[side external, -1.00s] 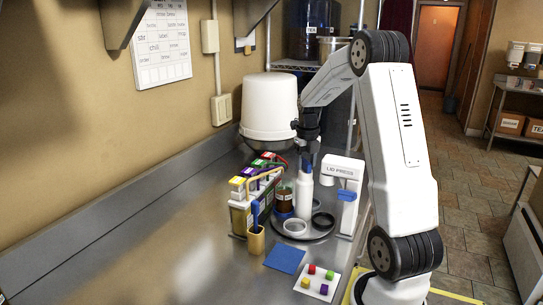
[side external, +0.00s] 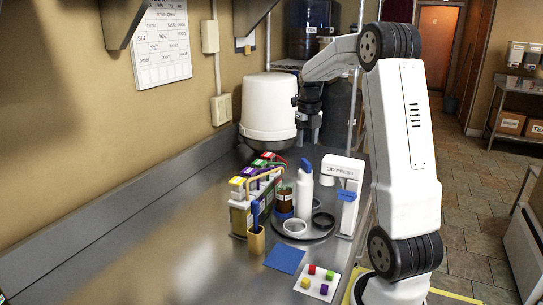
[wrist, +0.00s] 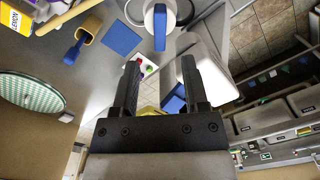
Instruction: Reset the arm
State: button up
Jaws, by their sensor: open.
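My gripper (side external: 308,133) hangs above the metal counter, beside the white bucket (side external: 268,108) and above and behind the white bottle (side external: 304,192). Its two dark fingers are apart with nothing between them, as the wrist view (wrist: 160,78) also shows. The bottle has a blue top and stands upright on a round dark tray (side external: 318,234), clear of my gripper. My arm reaches in from the right.
On the tray also stand a brown jar (side external: 285,199) and a white ring (side external: 294,226). The lid press (side external: 343,168) stands to the right, a rack with coloured tops (side external: 240,215) to the left.

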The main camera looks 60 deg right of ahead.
jog(key=shift+r, duration=0.15)
jog(key=w+a+f+n, duration=0.1)
jog(key=a+f+n, duration=0.1)
jog(key=a+n, duration=0.4)
jog(key=w+a+f+n, duration=0.2)
jog(key=a+f+n, duration=0.1)
jog(key=a+n, duration=0.4)
jog(key=w+a+f+n+t, duration=0.1)
jog(key=w+a+f+n, duration=0.1)
jog(key=a+n, duration=0.4)
jog(key=shift+w+a+f+n+h, duration=0.15)
jog(key=shift+f+n, duration=0.15)
jog(key=shift+n, duration=0.45)
jog(key=shift+w+f+n+h, duration=0.15)
jog(key=shift+f+n, duration=0.1)
jog(key=shift+n, duration=0.5)
jog(key=s+a+f+n, duration=0.3)
jog(key=a+n, duration=0.5)
jog(key=n, duration=0.2)
jog(key=s+a+f+n+t, duration=0.1)
jog(key=s+a+f+n, duration=0.2)
jog(key=a+n, duration=0.4)
jog(key=n, duration=0.4)
jog(key=shift+s+a+f+t, duration=0.2)
jog(key=shift+s+a+t, duration=0.1)
jog(key=shift+a, duration=0.05)
